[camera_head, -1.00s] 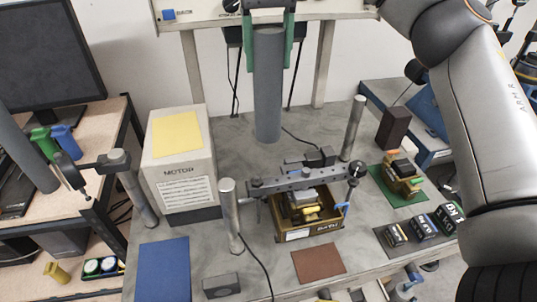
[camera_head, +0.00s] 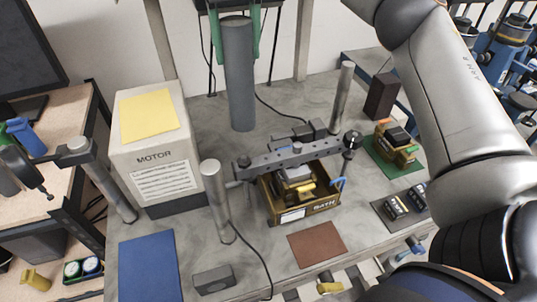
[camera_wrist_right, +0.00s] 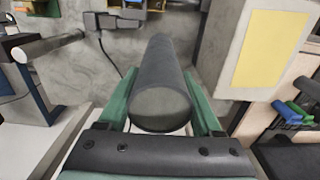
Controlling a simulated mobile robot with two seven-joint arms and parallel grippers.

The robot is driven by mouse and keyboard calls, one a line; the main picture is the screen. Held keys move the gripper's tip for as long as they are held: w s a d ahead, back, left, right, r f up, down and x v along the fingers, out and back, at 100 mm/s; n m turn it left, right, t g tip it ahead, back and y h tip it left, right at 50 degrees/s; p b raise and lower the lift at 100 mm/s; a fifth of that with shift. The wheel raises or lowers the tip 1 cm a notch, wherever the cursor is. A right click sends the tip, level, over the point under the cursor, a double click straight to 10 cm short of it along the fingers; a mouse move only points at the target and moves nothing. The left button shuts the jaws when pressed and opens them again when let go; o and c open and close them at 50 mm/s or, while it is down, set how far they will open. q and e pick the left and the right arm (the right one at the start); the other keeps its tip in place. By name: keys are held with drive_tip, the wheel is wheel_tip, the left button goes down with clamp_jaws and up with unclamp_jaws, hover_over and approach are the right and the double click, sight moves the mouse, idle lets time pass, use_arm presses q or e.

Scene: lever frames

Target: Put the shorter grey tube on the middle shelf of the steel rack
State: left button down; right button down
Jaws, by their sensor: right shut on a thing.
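A plain grey tube (camera_head: 240,85) hangs upright in the head view, above the back of the workbench. My right gripper (camera_head: 234,48) is shut on its upper part, with one green finger on either side. In the right wrist view the tube (camera_wrist_right: 163,95) lies between the green fingers, its round end facing the camera. No steel rack can be made out for certain. My left gripper is not in view.
A motor box (camera_head: 150,150) with a yellow sheet stands left of the tube. Steel posts (camera_head: 217,195) (camera_head: 341,100) and a crossbar surround a brown bin (camera_head: 310,210). A dark block (camera_head: 381,96) stands back right. Blue and brown mats lie in front.

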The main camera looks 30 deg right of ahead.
sight(241, 95)
wheel_tip(241, 95, down, 5)
drive_tip(key=shift+b, duration=0.75)
drive_tip(key=shift+f, duration=2.55)
drive_tip(key=c, duration=0.5)
unclamp_jaws()
drive_tip(key=shift+f, duration=0.15)
drive_tip(key=o, duration=0.4)
drive_tip(key=shift+o, duration=0.2)
